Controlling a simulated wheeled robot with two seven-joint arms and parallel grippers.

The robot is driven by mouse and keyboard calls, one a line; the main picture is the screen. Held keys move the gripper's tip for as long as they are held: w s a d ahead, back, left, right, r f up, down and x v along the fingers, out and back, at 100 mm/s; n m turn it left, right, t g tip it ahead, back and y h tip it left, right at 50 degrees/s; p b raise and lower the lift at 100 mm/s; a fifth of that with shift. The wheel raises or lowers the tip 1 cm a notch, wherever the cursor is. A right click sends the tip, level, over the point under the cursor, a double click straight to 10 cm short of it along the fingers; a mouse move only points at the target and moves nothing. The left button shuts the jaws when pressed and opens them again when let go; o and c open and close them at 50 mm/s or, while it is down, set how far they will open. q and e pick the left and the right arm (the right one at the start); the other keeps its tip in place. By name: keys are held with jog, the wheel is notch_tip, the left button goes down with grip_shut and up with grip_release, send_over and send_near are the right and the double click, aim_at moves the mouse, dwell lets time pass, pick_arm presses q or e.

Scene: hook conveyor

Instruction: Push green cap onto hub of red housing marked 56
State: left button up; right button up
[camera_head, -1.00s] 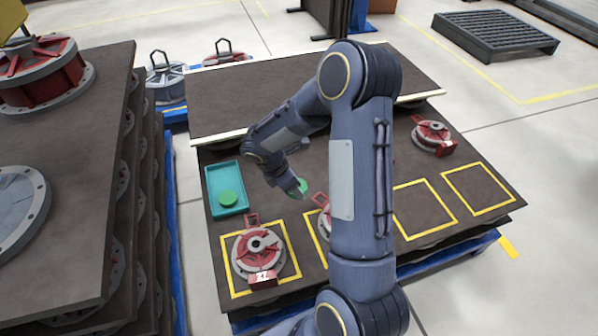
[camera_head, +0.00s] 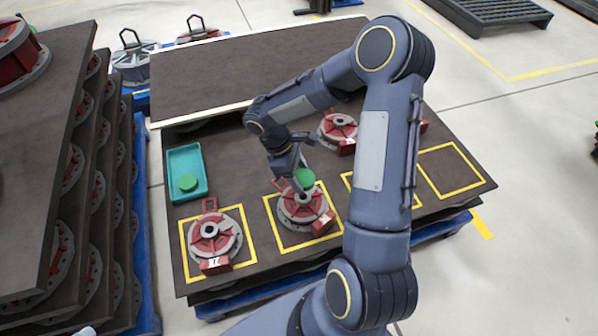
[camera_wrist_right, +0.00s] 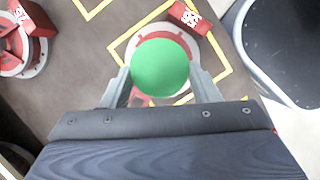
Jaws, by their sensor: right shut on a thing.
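My right gripper (camera_head: 298,176) is shut on a green cap (camera_head: 305,180). It holds the cap over the back part of a red housing (camera_head: 303,210) in the second yellow square from the left. In the right wrist view the cap (camera_wrist_right: 160,67) sits between the fingers and hides the housing's middle, so its hub does not show there. A red tag there (camera_wrist_right: 190,17) reads 56, upside down. A gap seems to show between cap and housing in the head view. My left gripper is not in view.
Another red housing (camera_head: 213,236) stands in the leftmost square. Another housing (camera_head: 338,128) stands behind, and one is partly hidden by my arm. The rightmost square (camera_head: 450,171) is empty.

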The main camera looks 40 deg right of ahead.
aim_at(302, 196)
jog(key=shift+f+b, duration=3.15)
jog(key=shift+f, duration=0.9)
jog(key=o, duration=1)
jog(key=shift+r, duration=0.1)
jog(key=p+v, duration=0.3)
jog(key=v, duration=0.4)
jog(key=shift+w+a+r, duration=0.1)
jog(key=shift+r, duration=0.15)
jog(key=shift+r, duration=0.1)
